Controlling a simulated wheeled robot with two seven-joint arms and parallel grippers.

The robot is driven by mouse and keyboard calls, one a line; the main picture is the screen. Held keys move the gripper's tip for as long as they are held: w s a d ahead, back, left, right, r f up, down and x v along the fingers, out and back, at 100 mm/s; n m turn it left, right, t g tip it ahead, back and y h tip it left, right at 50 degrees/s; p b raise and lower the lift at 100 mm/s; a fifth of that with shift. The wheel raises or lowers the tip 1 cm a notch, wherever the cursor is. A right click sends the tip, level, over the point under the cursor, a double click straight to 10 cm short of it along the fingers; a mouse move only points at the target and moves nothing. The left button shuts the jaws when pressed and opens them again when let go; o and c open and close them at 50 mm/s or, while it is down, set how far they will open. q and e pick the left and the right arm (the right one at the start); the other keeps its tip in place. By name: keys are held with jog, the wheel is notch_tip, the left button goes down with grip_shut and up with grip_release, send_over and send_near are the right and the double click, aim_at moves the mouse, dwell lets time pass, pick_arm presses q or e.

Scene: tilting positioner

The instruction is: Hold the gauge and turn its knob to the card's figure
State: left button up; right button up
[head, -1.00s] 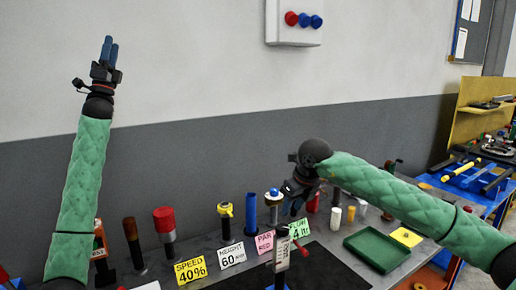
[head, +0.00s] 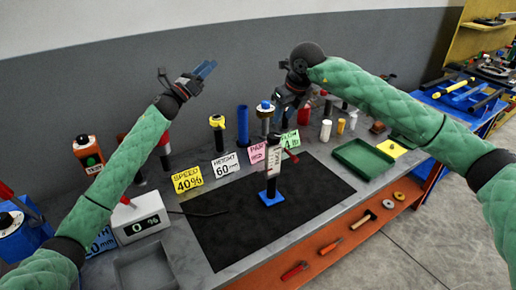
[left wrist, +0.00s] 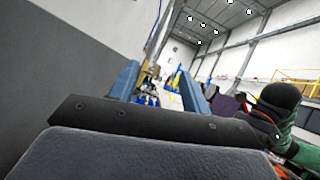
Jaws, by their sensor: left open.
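An upright gauge with a white scale (head: 274,160) stands on a blue base (head: 271,197) on the black mat. A red knob (head: 292,156) sticks out at its right. A white HEIGHT 60 mm card (head: 226,165) stands behind the mat. My left gripper (head: 204,70) is raised in the air, well away from the gauge. Its blue fingers are apart and empty in the left wrist view (left wrist: 160,90). My right gripper (head: 283,116) is near the gauge's top in the picture. Its fingertips are hard to make out, and I cannot tell whether they touch it.
Other cards read SPEED 40% (head: 187,180), PART RED and FLOW. A display box (head: 139,222) reads 0 % at the left. Upright tools line the back. A green tray (head: 364,158) and a yellow block (head: 391,149) lie right. The black mat (head: 222,225) is mostly clear.

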pick_arm(q)
jog(key=s+d+f+m+g, duration=0.1)
jog(key=s+d+f+g, duration=0.1)
jog(key=d+f, duration=0.5)
jog(key=s+d+f+m+g, duration=0.2)
jog(key=f, duration=0.9)
jog(key=m+g+y, duration=0.2)
jog(key=g, duration=0.2)
send_near(276, 172)
jog(key=shift+w+d+f, duration=0.3)
jog(key=shift+w+f, duration=0.2)
jog(key=shift+w, duration=0.1)
jog(key=shift+w+d+f, duration=0.25)
jog(key=shift+w+f, duration=0.25)
jog(key=shift+w, duration=0.05)
jog(key=shift+w+d+r+m+h, duration=0.1)
jog(key=shift+w+d+m+h, duration=0.25)
jog(key=shift+d, duration=0.4)
jog(key=shift+x, duration=3.55)
jog(key=shift+w, duration=0.1)
